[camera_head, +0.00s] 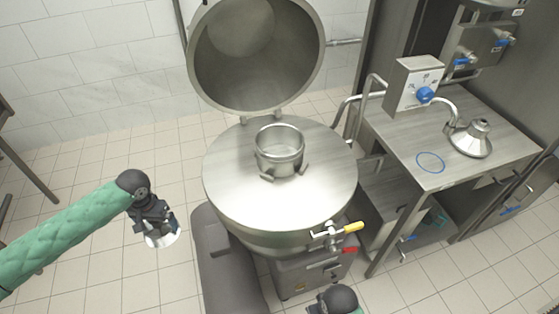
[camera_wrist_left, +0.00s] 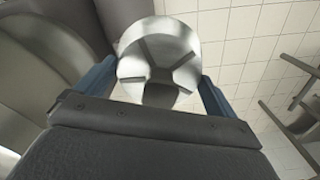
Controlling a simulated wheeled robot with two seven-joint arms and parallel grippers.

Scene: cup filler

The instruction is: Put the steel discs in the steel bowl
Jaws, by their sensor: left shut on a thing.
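My left gripper (camera_head: 158,226) is at the left of the head view, apart from the machine. It is shut on a round steel disc (camera_head: 163,239). In the left wrist view, the disc (camera_wrist_left: 185,70) shows radial slots and sits between the two blue fingers (camera_wrist_left: 153,88). A wide round steel bowl-shaped vessel (camera_head: 235,190) stands in the middle of the head view, with a smaller open steel cylinder (camera_head: 279,150) at its centre. I cannot tell which of these the task calls the bowl. My right gripper is out of view; only part of that arm shows at the bottom edge.
A large round lid (camera_head: 255,95) stands tilted open behind the vessel. A steel table (camera_head: 400,140) at the right carries a control box (camera_head: 413,82), a cone-shaped steel part (camera_head: 470,140) and a blue ring mark (camera_head: 430,162). Yellow and red handles stick out at the vessel's front.

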